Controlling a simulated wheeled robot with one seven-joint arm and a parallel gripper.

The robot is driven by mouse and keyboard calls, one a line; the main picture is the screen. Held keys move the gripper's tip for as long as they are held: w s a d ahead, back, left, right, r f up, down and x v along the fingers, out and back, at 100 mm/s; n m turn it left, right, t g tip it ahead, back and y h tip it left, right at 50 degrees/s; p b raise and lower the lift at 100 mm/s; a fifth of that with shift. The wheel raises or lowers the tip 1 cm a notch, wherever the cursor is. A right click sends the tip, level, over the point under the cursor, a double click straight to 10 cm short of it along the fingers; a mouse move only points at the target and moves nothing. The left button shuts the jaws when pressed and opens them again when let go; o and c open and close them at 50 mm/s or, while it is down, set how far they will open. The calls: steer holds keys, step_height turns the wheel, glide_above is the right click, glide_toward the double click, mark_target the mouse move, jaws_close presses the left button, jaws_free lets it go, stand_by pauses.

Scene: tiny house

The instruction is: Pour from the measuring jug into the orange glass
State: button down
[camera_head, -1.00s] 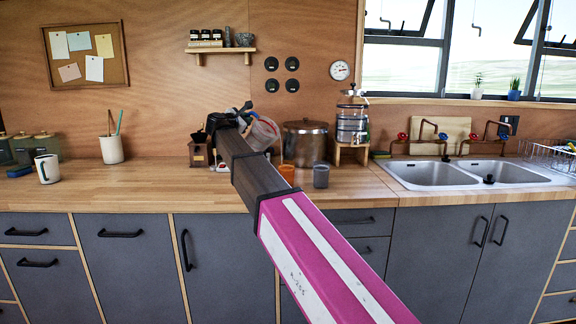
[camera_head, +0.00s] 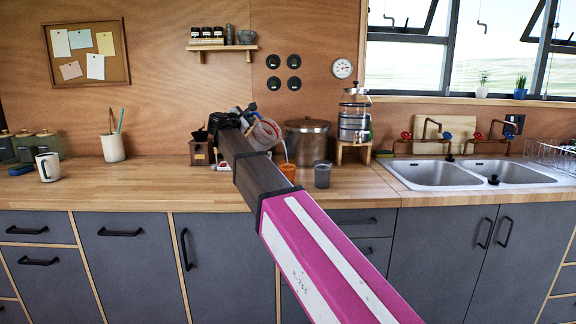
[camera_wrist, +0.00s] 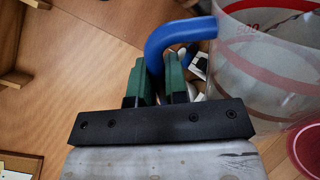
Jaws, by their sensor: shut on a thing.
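The clear measuring jug (camera_head: 265,134) is tilted above the counter, its mouth toward the orange glass (camera_head: 288,171). A thin pale stream (camera_head: 285,150) runs down from the jug's lip to the glass. The glass is upright, partly hidden by my arm. In the wrist view, my gripper (camera_wrist: 160,82) has its green fingers shut on the jug's blue handle (camera_wrist: 180,37). The jug's clear wall with red markings (camera_wrist: 262,62) fills the upper right there. The liquid level inside the glass cannot be seen.
A grey cup (camera_head: 322,175) stands just right of the orange glass. A large metal pot (camera_head: 306,140) and a water dispenser (camera_head: 354,118) stand behind. A coffee grinder (camera_head: 200,150) is to the left. The counter (camera_head: 130,185) is clear at left front.

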steer(key=shift+s+d+r+m+p, duration=0.35)
steer(key=shift+d+m+p, duration=0.25)
steer(key=shift+m, duration=0.3)
stand_by(1.7)
